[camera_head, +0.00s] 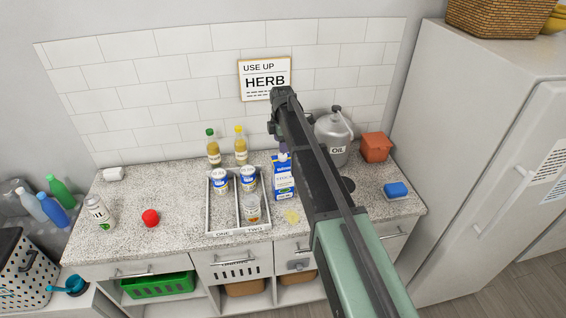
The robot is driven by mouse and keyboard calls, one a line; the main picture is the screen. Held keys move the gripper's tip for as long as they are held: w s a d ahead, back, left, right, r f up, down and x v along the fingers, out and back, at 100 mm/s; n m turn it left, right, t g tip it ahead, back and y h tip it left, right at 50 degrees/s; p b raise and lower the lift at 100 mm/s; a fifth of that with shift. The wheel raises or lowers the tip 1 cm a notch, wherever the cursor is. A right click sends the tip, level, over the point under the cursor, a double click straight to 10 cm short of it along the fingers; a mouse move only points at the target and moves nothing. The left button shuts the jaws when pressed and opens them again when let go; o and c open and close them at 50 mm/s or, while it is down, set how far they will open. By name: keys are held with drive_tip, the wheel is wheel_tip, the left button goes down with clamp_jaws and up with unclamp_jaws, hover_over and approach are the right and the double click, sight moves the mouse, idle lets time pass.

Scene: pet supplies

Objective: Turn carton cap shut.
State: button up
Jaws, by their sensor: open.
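A blue and white carton (283,184) stands upright on the speckled counter, just right of a divided tray. Its top is partly covered by my gripper (281,145), which points down close above it. My gripper is open. The cap is too small and too hidden to make out, so I cannot tell whether my fingers touch it or how it is turned. My dark arm link covers the area right of the carton.
The divided tray (238,232) holds two blue-labelled cans and a jar. Two bottles (213,150) stand behind it. A grey oil can (333,140), an orange container (376,147) and a blue sponge (396,190) are to the right.

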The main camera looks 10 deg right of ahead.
sight(283, 156)
wheel_tip(283, 156, down, 6)
drive_tip(key=b, duration=0.4)
drive_tip(key=shift+d, duration=0.1)
drive_tip(key=shift+r, duration=0.1)
drive_tip(key=c, duration=0.9)
